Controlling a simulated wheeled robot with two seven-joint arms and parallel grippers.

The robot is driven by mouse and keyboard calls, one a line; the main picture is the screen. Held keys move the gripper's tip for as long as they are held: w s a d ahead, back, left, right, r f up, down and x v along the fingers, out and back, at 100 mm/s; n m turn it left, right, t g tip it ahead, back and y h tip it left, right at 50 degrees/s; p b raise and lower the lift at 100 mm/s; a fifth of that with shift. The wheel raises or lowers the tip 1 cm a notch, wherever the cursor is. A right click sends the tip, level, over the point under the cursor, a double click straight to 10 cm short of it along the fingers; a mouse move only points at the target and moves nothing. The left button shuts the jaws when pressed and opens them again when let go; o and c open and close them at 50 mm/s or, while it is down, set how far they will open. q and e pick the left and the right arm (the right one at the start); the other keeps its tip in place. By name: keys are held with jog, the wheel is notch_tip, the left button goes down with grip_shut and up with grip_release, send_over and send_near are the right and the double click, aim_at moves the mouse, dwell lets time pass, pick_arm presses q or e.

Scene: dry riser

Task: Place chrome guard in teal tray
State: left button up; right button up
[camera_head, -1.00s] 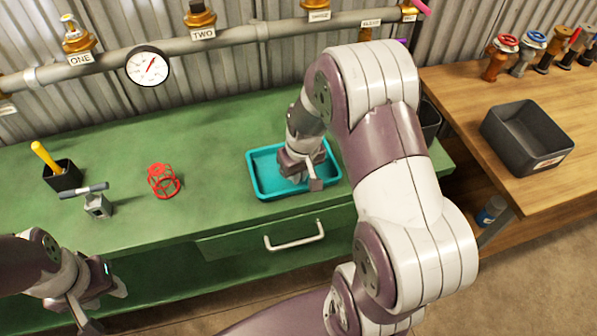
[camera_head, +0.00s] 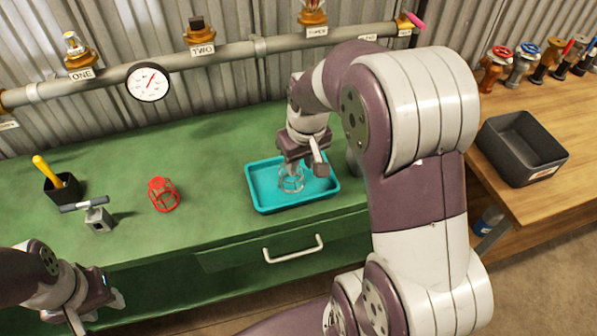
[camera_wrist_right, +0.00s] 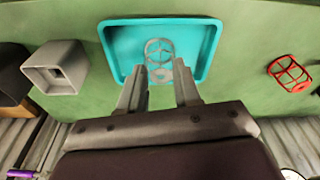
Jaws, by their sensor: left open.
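The chrome guard (camera_head: 291,181), a small wire cage, stands inside the teal tray (camera_head: 262,207) on the green bench. It also shows in the right wrist view (camera_wrist_right: 159,55), on the tray floor. My right gripper (camera_head: 302,168) is above the guard. In the right wrist view my right gripper's fingers (camera_wrist_right: 160,92) are spread apart with nothing between them, and the guard lies beyond their tips. My left gripper (camera_head: 100,312) is open and empty at the lower left, in front of the bench edge.
A red wire guard (camera_head: 163,194) stands left of the tray. A grey tool with a T-handle (camera_head: 98,216) and a dark holder with a yellow handle (camera_head: 62,187) are farther left. A pipe with a gauge (camera_head: 148,82) runs behind. A dark bin (camera_head: 522,148) sits on the wooden bench.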

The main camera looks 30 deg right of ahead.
jog(key=s+a+f, duration=0.2)
jog(key=s+a, duration=0.5)
jog(key=s, duration=0.1)
jog(key=shift+s+a+f+n, duration=0.2)
jog(key=shift+s+a+n, duration=0.1)
jog(key=shift+s+a, duration=0.05)
